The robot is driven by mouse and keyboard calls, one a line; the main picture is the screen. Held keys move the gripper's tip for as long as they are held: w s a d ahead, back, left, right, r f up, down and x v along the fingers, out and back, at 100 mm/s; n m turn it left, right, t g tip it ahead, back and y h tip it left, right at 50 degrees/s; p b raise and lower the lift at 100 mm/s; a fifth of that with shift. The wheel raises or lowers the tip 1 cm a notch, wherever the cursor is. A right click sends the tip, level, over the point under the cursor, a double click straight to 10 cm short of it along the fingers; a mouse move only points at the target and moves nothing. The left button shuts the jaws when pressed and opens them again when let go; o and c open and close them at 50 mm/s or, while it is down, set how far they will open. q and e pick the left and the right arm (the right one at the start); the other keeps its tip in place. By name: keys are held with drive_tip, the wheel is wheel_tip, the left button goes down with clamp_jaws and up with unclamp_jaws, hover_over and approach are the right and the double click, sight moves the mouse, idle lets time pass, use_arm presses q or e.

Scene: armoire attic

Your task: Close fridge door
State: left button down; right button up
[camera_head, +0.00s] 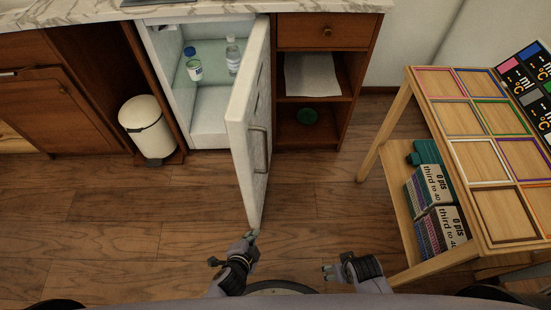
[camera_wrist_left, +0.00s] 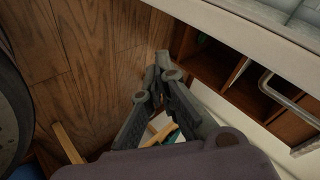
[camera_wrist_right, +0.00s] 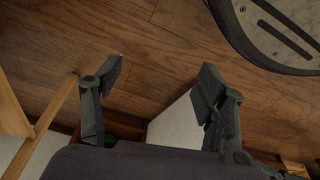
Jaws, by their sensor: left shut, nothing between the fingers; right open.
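The fridge (camera_head: 207,112) is a small white unit under the counter. Its door (camera_head: 250,130) is wide open, swung out toward me, with a bar handle (camera_head: 257,150) on its right face. My left gripper (camera_head: 251,236) is shut and empty, close to the bottom of the door's near edge; I cannot tell if it touches. In the left wrist view the shut fingers (camera_wrist_left: 162,60) point toward the white door (camera_wrist_left: 270,32), and the handle (camera_wrist_left: 285,97) shows at the right. My right gripper (camera_head: 334,270) is open and empty over the floor, right of the door; its spread fingers (camera_wrist_right: 160,75) show in the right wrist view.
A wooden game table (camera_head: 470,150) is at the right. The floor (camera_head: 310,200) between is clear.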

sight(264, 141)
use_arm(q)
drive_tip(key=w+d+r+m+t+h+b, duration=0.1)
drive_tip(key=w+d+r+m+t+b, duration=0.15)
drive_tip(key=r, duration=0.55)
drive_tip(key=w+d+r+m+t+h+b, duration=0.1)
drive_tip(key=w+d+r+m+t+b, duration=0.15)
drive_tip(key=r, duration=0.55)
drive_tip(key=w+d+r+m+t+h+b, duration=0.1)
drive_tip(key=w+d+r+m+t+b, duration=0.2)
drive_tip(key=r, duration=0.5)
use_arm(e)
wheel_tip(264, 141, up, 14)
drive_tip(key=t, duration=0.1)
use_arm(q)
drive_tip(key=w+n+p, duration=0.1)
drive_tip(key=w, duration=0.7)
drive_tip(key=shift+a+p, duration=0.2)
drive_tip(key=shift+p, duration=0.15)
use_arm(e)
drive_tip(key=x, duration=0.6)
drive_tip(key=shift+w+f, duration=0.2)
drive_tip(key=shift+f, duration=0.1)
use_arm(q)
drive_tip(key=shift+a, duration=0.1)
